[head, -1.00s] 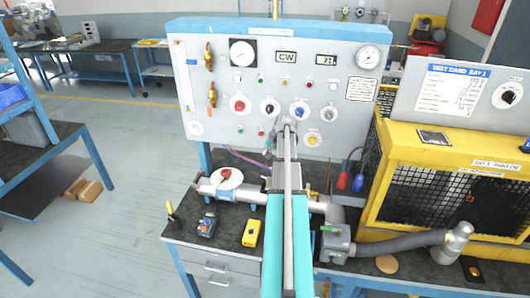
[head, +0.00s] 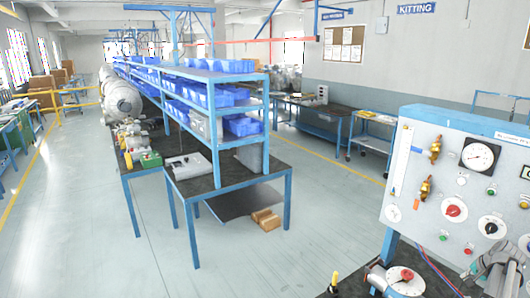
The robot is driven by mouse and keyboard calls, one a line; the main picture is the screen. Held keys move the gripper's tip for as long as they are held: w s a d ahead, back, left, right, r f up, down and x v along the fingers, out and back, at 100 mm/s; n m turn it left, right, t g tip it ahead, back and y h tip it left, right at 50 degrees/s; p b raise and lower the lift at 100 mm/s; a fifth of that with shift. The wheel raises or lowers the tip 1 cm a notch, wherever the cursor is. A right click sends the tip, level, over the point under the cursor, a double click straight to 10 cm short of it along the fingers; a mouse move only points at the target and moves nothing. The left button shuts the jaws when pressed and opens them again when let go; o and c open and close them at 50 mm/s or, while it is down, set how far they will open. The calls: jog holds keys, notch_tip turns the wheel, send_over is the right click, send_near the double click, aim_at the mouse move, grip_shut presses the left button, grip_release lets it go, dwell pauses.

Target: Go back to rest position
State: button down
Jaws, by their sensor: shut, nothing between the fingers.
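My gripper (head: 492,262) shows at the lower right of the head view, dark grey and partly cut off by the right edge. It is shut and empty, in front of the lower part of the grey test panel (head: 421,180). Its fingertips are small in the picture, and I cannot tell if they touch the panel. Most of my arm is out of view.
The panel carries a red knob (head: 453,211) and a gauge (head: 479,156). A pipe with a red-topped valve (head: 402,278) lies below it. A blue shelf bench (head: 228,181) with bins stands mid-view. Open grey floor (head: 120,262) lies to the left.

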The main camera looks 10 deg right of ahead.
jog(key=w+a+f+n+g+y+b, duration=0.1)
jog(key=w+a+f+n+b, duration=0.2)
jog(key=a, duration=1.2)
jog(key=w+a+f+n+g+b, duration=0.2)
jog(key=w+a+f+n, duration=0.15)
jog(key=a, duration=1.05)
jog(key=s+a+f+n+b, duration=0.2)
jog(key=a, duration=0.7)
jog(key=s+a+f+n+g+b, duration=0.1)
jog(key=s+a+f+n+b, duration=0.1)
jog(key=a, duration=0.7)
jog(key=s+a+f+n+g+h+b, duration=0.1)
jog(key=s+a, duration=0.3)
jog(key=a, duration=0.6)
jog(key=shift+s+f+n+b, duration=0.25)
jog(key=shift+f+n+b, duration=0.35)
jog(key=shift+f, duration=0.25)
